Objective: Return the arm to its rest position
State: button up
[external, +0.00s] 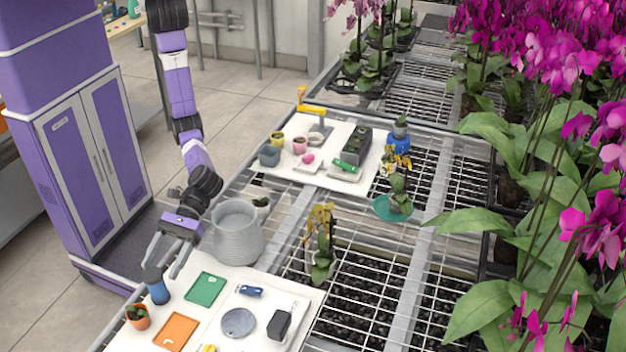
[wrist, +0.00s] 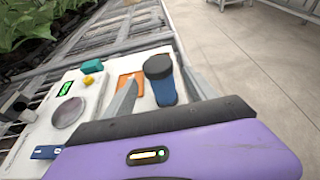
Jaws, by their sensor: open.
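My purple arm (external: 180,90) hangs down from the upper left in the external view, bent at the wrist. My gripper (external: 164,264) is open at the left edge of the near white board. A blue bottle with a dark cap (external: 157,288) stands upright just below the fingers. In the wrist view the bottle (wrist: 166,92) shows between the two spread fingers of my gripper (wrist: 160,78). The fingers do not appear closed on it; whether either one touches it I cannot tell.
A grey ribbed pot (external: 238,240) stands close right of my gripper. An orange pot (external: 138,317), green tray (external: 205,289), orange tray (external: 176,332) and grey disc (external: 239,322) are on the near board. Orchids (external: 560,60) crowd the right. Floor at left is open.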

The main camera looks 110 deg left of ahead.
dwell(0.3)
jog(key=s+a+r+m+h+p, duration=0.1)
jog(key=a+r+m+p, duration=0.15)
jog(key=r, duration=0.35)
jog(key=s+a+r+m+p, duration=0.1)
jog(key=s+r+p, duration=0.15)
jog(key=r, duration=0.25)
jog(key=w+a+f+m+t+y+b, duration=0.1)
jog(key=w+a+f+m+t+y, duration=0.2)
jog(key=a, duration=0.8)
jog(key=a+f+m+t+y+b, duration=0.1)
jog(key=a+f+t+y, duration=0.3)
jog(key=a, duration=0.7)
jog(key=w+a+f+m+t+y, duration=0.15)
jog(key=a+t, duration=0.25)
jog(key=a, duration=0.6)
jog(key=s+a+r+m+t+y+b, duration=0.1)
jog(key=s+a+r+m+t+y, duration=0.1)
jog(key=s+a, duration=0.4)
jog(key=s+a+r+m+t+y+b, duration=0.1)
jog(key=s+a+r+m+y+b, duration=0.1)
jog(key=s+a+r+m+y, duration=0.2)
jog(key=s+a+r+m, duration=0.1)
jog(key=a+m, duration=0.2)
jog(key=a, duration=0.2)
jog(key=shift+s+r+t, duration=0.2)
jog(key=shift+s+t, duration=0.15)
jog(key=shift+t, duration=0.05)
